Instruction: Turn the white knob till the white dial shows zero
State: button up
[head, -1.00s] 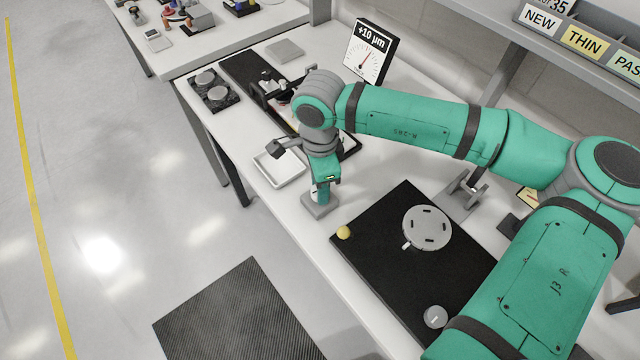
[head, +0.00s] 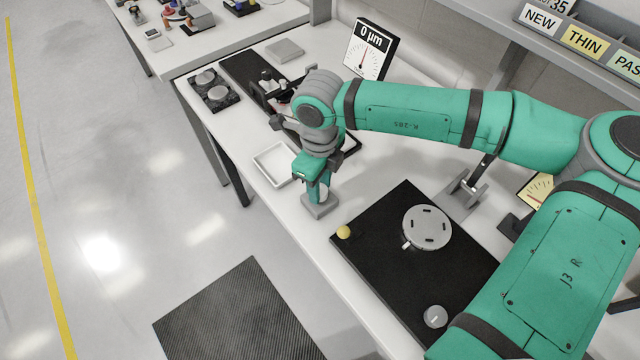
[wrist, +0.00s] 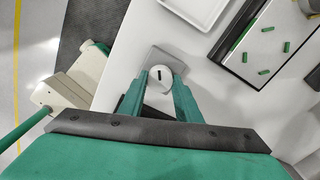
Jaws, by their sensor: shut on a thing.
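The white dial (head: 367,56) stands at the back of the bench in the head view. Its display reads 0 µm and its needle points about straight up. The white knob (wrist: 160,78) sits on a square grey base (head: 320,208) near the bench's front edge; a dark mark shows on its top. My gripper (head: 318,190) points down over the base. In the wrist view its two green fingers (wrist: 160,86) close on the knob from both sides. In the head view the fingers hide most of the knob.
A white tray (head: 257,160) lies left of my gripper. A cream dial (head: 537,189) stands partly behind my arm.

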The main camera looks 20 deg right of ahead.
jog(key=shift+a+m, duration=0.25)
jog(key=shift+m, duration=0.15)
jog(key=shift+w, duration=0.1)
jog(key=o, duration=1.1)
jog(key=shift+d, duration=0.1)
jog(key=shift+c, duration=0.2)
notch_tip(320, 180, up, 11)
jog(key=shift+f, duration=0.1)
